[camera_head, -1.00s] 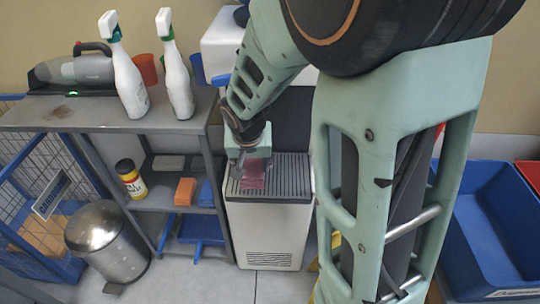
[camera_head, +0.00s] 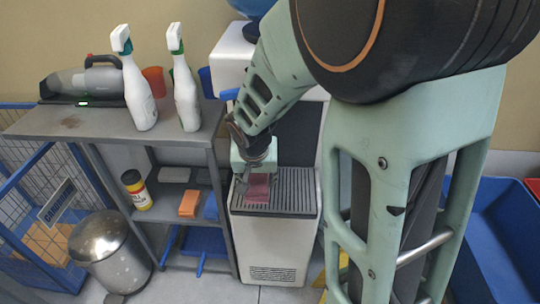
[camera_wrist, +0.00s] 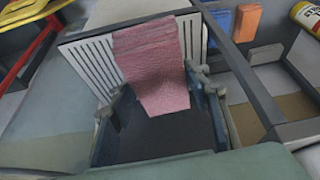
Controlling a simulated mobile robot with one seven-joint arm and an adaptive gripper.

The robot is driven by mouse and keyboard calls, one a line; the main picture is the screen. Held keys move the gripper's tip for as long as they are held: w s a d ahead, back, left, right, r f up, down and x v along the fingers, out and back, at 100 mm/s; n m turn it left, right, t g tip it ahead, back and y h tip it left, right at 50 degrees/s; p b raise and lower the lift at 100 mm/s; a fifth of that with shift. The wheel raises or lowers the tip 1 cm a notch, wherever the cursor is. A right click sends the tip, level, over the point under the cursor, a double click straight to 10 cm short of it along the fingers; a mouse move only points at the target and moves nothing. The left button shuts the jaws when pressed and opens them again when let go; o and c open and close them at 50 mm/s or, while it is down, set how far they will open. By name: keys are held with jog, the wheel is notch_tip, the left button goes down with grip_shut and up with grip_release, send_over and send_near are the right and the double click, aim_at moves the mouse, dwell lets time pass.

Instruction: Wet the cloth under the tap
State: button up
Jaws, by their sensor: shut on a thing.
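A pink-red cloth (camera_head: 258,188) hangs from my gripper (camera_head: 257,178) over the slotted drip tray (camera_head: 292,190) of a white water dispenser (camera_head: 270,245). In the wrist view the cloth (camera_wrist: 150,65) hangs between the two fingers of my gripper (camera_wrist: 165,92), with the tray slats (camera_wrist: 92,62) behind it. My gripper is shut on the cloth. The tap is not visible; my arm covers part of the dispenser's upper body (camera_head: 232,58).
A grey shelf (camera_head: 90,122) with two spray bottles (camera_head: 187,92) and a handheld vacuum (camera_head: 85,82) stands to the left. An orange sponge (camera_head: 189,203) and a yellow bottle (camera_head: 136,190) sit lower. A metal bin (camera_head: 108,250) stands on the floor. A blue crate (camera_head: 490,240) is at the right.

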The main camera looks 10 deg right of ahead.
dwell(0.3)
jog(key=s+a+r, duration=0.3)
jog(key=a+r, duration=0.1)
dwell(0.6)
dwell(0.4)
